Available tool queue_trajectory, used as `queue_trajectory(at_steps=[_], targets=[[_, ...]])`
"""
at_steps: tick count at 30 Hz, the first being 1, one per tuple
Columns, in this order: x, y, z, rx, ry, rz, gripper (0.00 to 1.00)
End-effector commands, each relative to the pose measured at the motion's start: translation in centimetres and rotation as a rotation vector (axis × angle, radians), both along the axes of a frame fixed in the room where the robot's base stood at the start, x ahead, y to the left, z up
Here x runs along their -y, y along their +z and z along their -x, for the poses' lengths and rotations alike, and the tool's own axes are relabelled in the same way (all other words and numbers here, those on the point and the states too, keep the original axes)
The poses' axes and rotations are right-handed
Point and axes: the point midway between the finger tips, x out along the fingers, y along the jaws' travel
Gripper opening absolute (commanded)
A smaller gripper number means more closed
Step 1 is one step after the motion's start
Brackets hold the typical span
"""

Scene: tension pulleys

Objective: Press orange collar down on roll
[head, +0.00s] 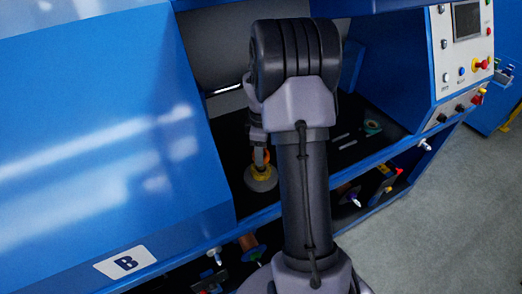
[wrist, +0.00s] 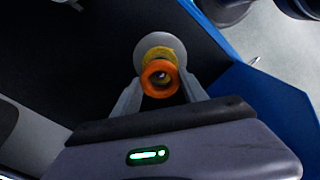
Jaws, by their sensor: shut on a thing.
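The orange collar (wrist: 159,77) sits between the fingertips of my gripper (wrist: 160,88) in the wrist view, and my gripper is shut on it. It also shows small in the head view (head: 261,158), partly hidden by my wrist. Below the collar is the roll, with a yellow upper part (wrist: 160,54) and a wide pale base (wrist: 152,42); its pale base shows in the head view (head: 261,180) too. The collar looks over the top of the roll, slightly offset in the wrist view. I cannot tell whether it touches the roll.
The roll stands on a dark surface (head: 237,196) inside a blue machine bay. A teal and orange part (head: 372,128) lies farther back right. A blue edge (wrist: 225,82) runs close by.

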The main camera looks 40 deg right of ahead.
Motion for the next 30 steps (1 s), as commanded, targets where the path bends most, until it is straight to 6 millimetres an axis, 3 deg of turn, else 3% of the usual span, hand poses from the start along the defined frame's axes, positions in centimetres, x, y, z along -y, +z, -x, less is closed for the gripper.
queue_trajectory(at_steps=[21,30], targets=[[0.0,-2.6,0.0,0.000,0.000,0.000,0.10],[0.0,-2.6,0.0,0.000,0.000,0.000,0.10]])
